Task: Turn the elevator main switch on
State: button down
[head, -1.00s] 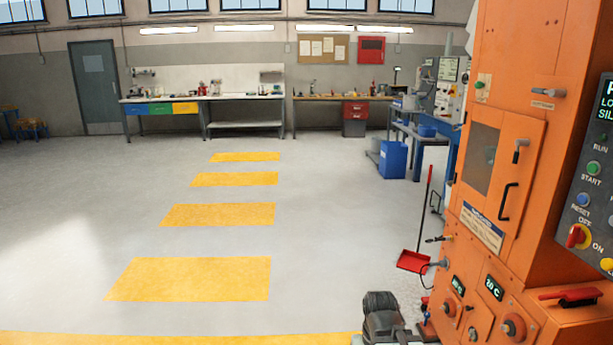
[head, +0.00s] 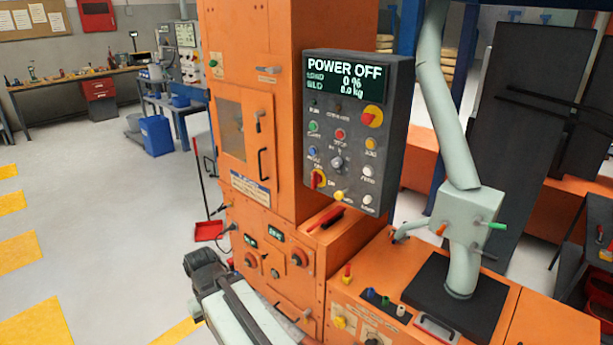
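The panel's display (head: 345,80) reads POWER OFF, with 0 % and 0.0 kg. The panel is on the orange elevator housing (head: 290,110). My gripper is not in view.
A dark motor-like unit (head: 205,268) and a grey beam stand low in front of the housing. An orange cabinet with a grey pipe (head: 447,100) is at right. A red dustpan (head: 208,230) and blue bin (head: 157,135) stand behind. Open floor lies left.

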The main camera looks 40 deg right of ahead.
aim_at(316, 179)
jog(key=z, duration=1.1)
jog(key=k, duration=1.3)
jog(key=u, duration=0.6)
jog(key=i, duration=1.8)
jog(key=u, duration=0.4)
